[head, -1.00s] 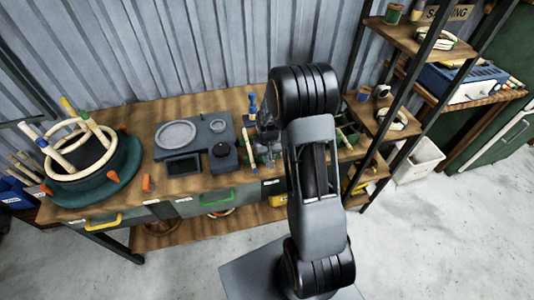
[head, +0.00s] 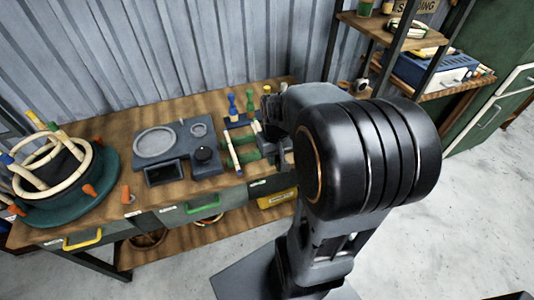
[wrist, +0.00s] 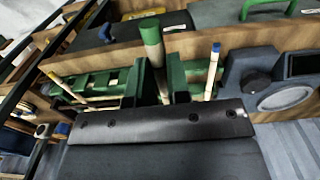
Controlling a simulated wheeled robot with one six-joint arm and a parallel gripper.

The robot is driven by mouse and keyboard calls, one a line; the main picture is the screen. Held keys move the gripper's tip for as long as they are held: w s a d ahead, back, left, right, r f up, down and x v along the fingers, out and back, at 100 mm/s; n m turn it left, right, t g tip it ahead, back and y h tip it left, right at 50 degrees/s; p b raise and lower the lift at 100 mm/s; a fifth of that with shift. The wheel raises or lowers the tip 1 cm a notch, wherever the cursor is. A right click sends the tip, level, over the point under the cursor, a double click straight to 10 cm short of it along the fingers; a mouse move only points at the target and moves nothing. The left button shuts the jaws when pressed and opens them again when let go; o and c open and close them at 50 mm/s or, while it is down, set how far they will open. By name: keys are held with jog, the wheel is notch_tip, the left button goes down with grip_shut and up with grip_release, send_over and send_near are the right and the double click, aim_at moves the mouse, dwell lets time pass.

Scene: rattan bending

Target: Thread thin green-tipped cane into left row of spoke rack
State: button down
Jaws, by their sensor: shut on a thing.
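The cane's far end is hidden by the gripper. The green spoke rack (wrist: 95,85) lies beyond the fingers, and other canes stand at it, one with a blue tip (wrist: 215,52) to the right and another (wrist: 62,85) to the left. In the head view the rack (head: 247,157) is partly hidden behind my arm, and the held cane cannot be made out. I cannot tell whether the cane touches the rack.
A grey tool block with a round dish (head: 155,143) sits left of the rack. A dark green turntable (head: 100,185) with a rattan frame stands at the bench's left end. Shelving (head: 400,35) rises at the right, near my arm.

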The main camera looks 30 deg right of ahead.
jog(key=shift+s+d+r, duration=0.1)
jog(key=shift+s+r, duration=0.35)
jog(key=shift+s, duration=0.1)
jog(key=shift+r+p, duration=0.35)
jog(key=shift+p, duration=0.1)
notch_tip(320, 180, up, 4)
jog(key=p, duration=0.3)
jog(key=shift+s, duration=0.1)
jog(key=shift+f, duration=0.1)
